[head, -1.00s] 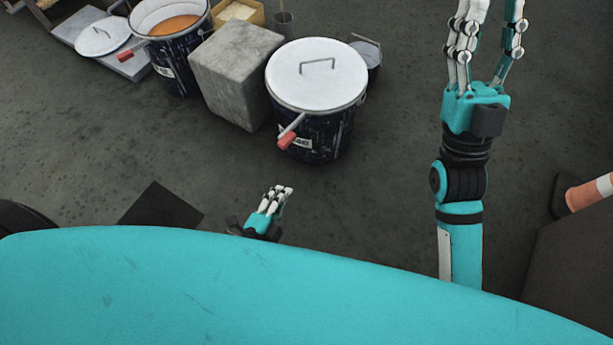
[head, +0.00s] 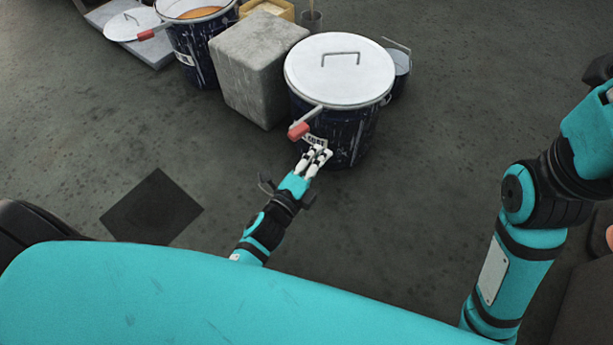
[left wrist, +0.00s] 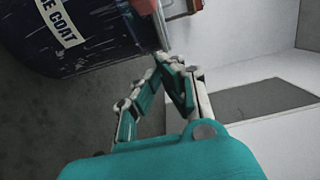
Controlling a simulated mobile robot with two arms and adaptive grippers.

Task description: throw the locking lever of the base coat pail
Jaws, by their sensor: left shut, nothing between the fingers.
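The base coat pail (head: 345,140) is dark blue with streaks and has a white lid (head: 335,70) with a wire handle. Its locking lever (head: 311,115) sticks out from the rim toward the lower left and ends in a red grip (head: 299,131). My left gripper (head: 318,153) is shut and empty, just below and right of the red grip, in front of the pail label. In the left wrist view, the fingertips (left wrist: 165,60) come together beside the grey lever rod (left wrist: 163,30); I cannot tell whether they touch. My right gripper (head: 597,120) shows only its body; its fingers are out of view.
A concrete block (head: 257,65) stands close left of the pail. Beyond it is an open pail (head: 195,55) with orange contents and its own red-gripped lever. A small bucket (head: 400,70) stands behind right. Floor in front is clear, with a dark square patch (head: 152,207).

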